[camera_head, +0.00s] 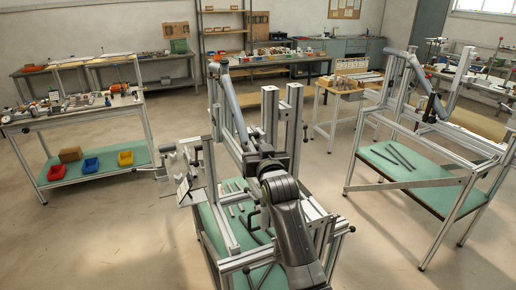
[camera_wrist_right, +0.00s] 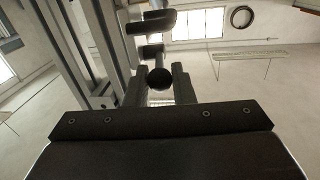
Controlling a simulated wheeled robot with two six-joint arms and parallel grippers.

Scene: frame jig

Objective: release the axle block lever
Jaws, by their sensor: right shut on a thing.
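My right arm reaches up from the bottom of the head view to the middle of the aluminium frame jig (camera_head: 295,110). Its gripper (camera_head: 252,153) is at the jig's uprights, with its fingertips largely hidden by the dark wrist. In the right wrist view the two fingers (camera_wrist_right: 171,86) stand on either side of a dark round knob (camera_wrist_right: 159,78), which appears to be the end of the axle block lever. The gripper is shut on it. Dark cylindrical parts (camera_wrist_right: 150,22) show beyond the knob. The lever's angle cannot be told. My left gripper is not in view.
A small side plate with grey fixtures (camera_head: 184,188) sticks out left of the jig. A similar frame stand (camera_head: 410,175) is at the right. A bench (camera_head: 72,118) with red, blue and yellow bins below is at the left. Open floor lies between them.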

